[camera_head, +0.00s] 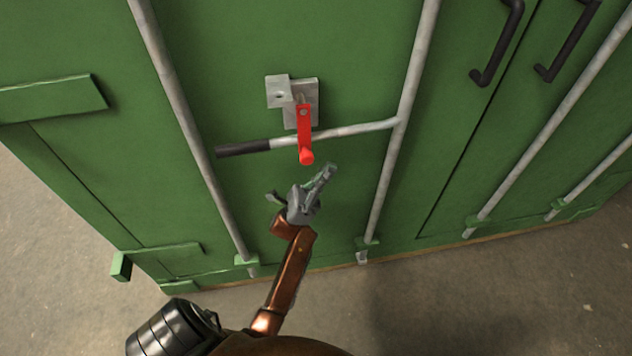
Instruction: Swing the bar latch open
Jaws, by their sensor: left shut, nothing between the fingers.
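The bar latch (350,129) is a grey horizontal lever with a black grip (243,149) at its left end. It joins a vertical grey rod (410,80) on its right and lies across a green door. A red catch (304,125) hangs from a grey bracket plate (298,92) and crosses in front of the lever, its knob just below it. My left gripper (328,172) is below and slightly right of the red knob. It is shut, empty, and appears apart from the latch. My right gripper is not in view.
The green doors (220,60) fill most of the view. Another vertical rod (180,90) runs left of the bracket. Black handles (500,45) and further rods (555,115) are at the right. Bare concrete floor (480,310) lies in front.

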